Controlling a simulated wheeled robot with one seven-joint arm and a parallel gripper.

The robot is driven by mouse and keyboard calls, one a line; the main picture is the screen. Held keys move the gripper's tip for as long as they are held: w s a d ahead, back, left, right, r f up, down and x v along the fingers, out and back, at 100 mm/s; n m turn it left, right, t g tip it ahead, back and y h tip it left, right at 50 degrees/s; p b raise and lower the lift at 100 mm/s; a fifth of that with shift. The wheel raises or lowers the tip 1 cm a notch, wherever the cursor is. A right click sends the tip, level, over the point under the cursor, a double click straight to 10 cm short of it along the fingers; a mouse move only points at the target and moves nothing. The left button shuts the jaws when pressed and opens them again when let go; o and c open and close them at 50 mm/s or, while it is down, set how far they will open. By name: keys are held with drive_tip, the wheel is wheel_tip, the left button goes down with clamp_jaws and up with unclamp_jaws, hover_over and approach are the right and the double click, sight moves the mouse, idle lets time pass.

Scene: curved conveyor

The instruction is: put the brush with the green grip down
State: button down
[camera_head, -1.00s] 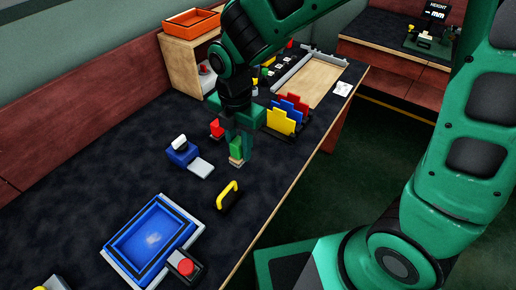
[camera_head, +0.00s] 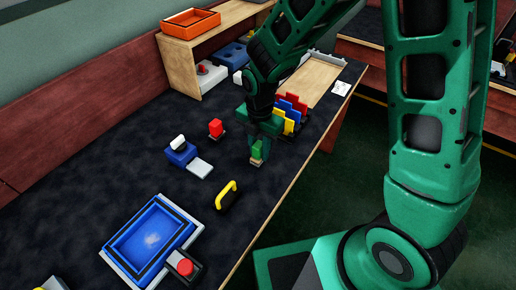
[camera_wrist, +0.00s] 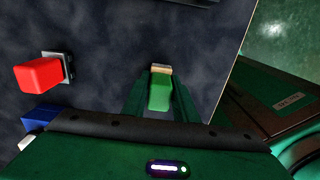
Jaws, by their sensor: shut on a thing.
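The brush with the green grip (camera_head: 257,153) is between the fingers of my gripper (camera_head: 262,146), over the dark worktop in the head view. Its pale bristle end points down, close to the worktop; I cannot tell whether it touches. In the wrist view the green grip (camera_wrist: 160,97) sits between the two fingers of my gripper (camera_wrist: 160,92), with the tan end (camera_wrist: 161,69) beyond it. My gripper is shut on the brush.
A red block-shaped thing (camera_head: 215,127) stands to the left. A blue device (camera_head: 181,153) and a yellow-handled brush (camera_head: 228,195) lie nearer. Coloured upright plates (camera_head: 294,106) stand close behind my gripper. Bare worktop (camera_head: 240,165) lies around the brush. The worktop edge (camera_head: 300,165) is to the right.

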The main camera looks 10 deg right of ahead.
sight(260, 143)
drive_tip(key=c, duration=1.4)
unclamp_jaws()
drive_tip(key=shift+f, duration=0.1)
wheel_tip(260, 143, up, 12)
drive_tip(key=shift+r, duration=0.1)
